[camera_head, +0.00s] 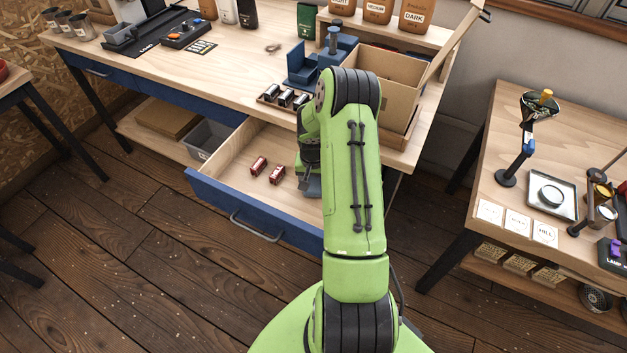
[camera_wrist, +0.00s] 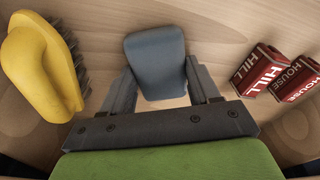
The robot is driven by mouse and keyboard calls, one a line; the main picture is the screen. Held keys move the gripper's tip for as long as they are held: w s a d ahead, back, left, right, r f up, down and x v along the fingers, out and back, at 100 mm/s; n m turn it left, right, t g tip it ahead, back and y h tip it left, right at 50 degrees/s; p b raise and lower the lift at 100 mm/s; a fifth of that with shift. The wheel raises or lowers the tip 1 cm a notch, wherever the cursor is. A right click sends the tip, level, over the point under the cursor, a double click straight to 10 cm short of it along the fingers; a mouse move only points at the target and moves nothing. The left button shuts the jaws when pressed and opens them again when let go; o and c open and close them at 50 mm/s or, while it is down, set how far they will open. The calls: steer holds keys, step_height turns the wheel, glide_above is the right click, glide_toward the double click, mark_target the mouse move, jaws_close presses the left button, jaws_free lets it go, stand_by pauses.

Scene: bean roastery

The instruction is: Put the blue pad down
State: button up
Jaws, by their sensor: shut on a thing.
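The blue pad (camera_wrist: 156,58) is a grey-blue block with rounded corners, seen between the two fingers of my gripper (camera_wrist: 160,98) in the wrist view. My gripper is shut on it. A wooden surface lies below the pad, and I cannot tell whether the pad touches it. My arm hides most of the gripper there.
Red boxes lie in the drawer left of my arm; the wrist view shows a HILL box (camera_wrist: 258,70) and a HOUSE box (camera_wrist: 297,80) at right. A yellow-handled brush (camera_wrist: 38,65) lies at left. The open cardboard box (camera_head: 388,82) stands on the bench above.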

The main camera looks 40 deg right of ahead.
steer(key=shift+r, duration=0.1)
steer(key=shift+f, duration=0.2)
steer(key=o, duration=0.9)
steer(key=shift+r, duration=0.1)
steer(key=shift+o, duration=0.2)
